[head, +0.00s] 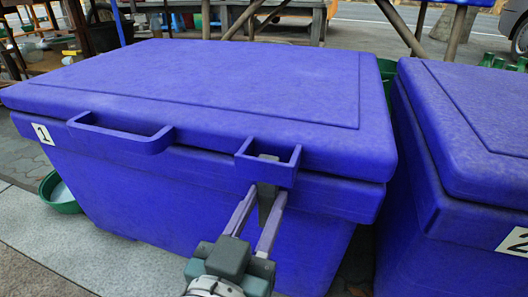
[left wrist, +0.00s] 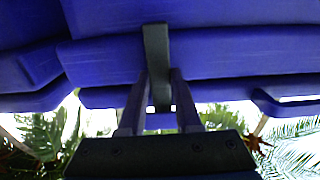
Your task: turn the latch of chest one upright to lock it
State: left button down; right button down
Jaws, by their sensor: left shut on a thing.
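Chest one (head: 200,205) is a large blue box with a white "1" label (head: 42,134) on its front left. Its lid (head: 210,90) is down. A dark grey latch (head: 267,196) sits at the front, right of the lid's handle, with its top inside a square blue bracket (head: 268,168). It looks about upright. My left gripper (head: 262,194) reaches up from below with its fingers shut on the latch, one on each side. In the left wrist view the latch (left wrist: 156,55) stands as a dark bar between the two fingers. My right gripper is not in view.
A second blue chest (head: 445,200) labelled "2" stands close on the right, with a narrow gap between. A green bowl (head: 62,197) lies on the paving at the left. A wooden table (head: 240,8) stands behind. The paving in front on the left is clear.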

pick_arm(q)
jog(key=c, duration=0.6)
grip_release()
jog(key=shift+s, duration=0.1)
jog(key=shift+s+a+r+p, duration=0.1)
jog(key=shift+s+p, duration=0.15)
jog(key=shift+p, duration=0.05)
jog(key=p+v, duration=0.4)
jog(key=v, duration=0.5)
jog(key=shift+s, duration=0.1)
